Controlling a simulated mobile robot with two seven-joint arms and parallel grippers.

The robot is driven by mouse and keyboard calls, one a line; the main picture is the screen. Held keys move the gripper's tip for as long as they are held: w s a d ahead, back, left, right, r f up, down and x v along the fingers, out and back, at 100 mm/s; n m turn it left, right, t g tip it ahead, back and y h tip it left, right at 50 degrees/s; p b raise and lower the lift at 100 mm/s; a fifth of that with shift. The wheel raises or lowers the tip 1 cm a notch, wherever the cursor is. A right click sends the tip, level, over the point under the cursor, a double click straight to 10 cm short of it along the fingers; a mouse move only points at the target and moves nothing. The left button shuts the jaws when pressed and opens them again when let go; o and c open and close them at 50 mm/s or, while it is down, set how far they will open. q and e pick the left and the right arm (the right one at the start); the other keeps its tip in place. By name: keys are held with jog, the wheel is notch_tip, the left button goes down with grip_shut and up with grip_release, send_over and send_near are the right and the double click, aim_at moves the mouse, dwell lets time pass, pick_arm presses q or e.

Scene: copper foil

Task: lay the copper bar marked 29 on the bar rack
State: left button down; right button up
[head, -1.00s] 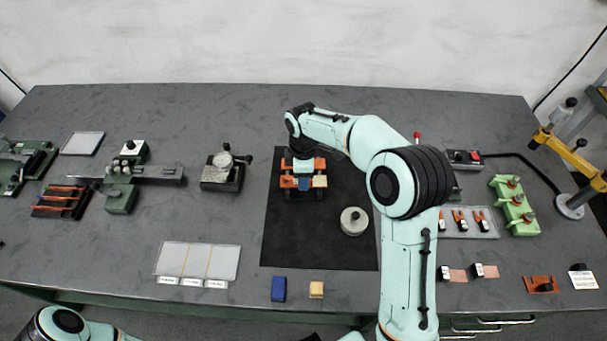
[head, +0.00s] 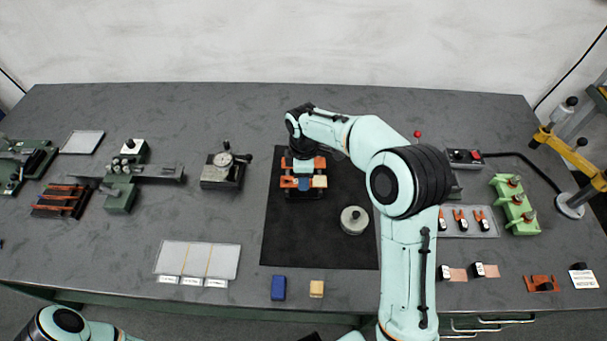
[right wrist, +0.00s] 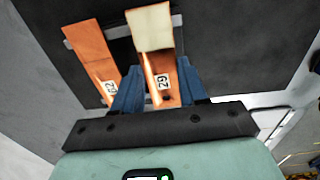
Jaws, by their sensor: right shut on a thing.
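The copper bar marked 29 (right wrist: 156,70) lies between the blue fingers of my right gripper (right wrist: 157,88) in the right wrist view. Its far end is cream. I cannot tell whether bar 29 rests on the stand. A black rack (head: 38,210) with several copper bars (head: 66,198) stands at far left. My left gripper is out of view.
A round grey weight (head: 354,220) stands on the dark mat (head: 300,245). A dial gauge (head: 224,170) is to the left. A blue block (head: 278,288) and a cream block (head: 316,289) lie near the front edge. A green holder (head: 514,206) stands at right.

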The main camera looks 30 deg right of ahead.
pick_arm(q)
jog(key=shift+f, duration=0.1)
pick_arm(e)
jog(key=shift+f, duration=0.25)
dwell(0.5)
jog(key=o, duration=0.9)
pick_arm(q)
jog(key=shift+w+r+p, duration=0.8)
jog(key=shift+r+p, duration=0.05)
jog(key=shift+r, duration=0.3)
pick_arm(e)
jog(key=shift+r, duration=1.5)
jog(key=o, duration=0.5)
jog(key=shift+o, duration=0.2)
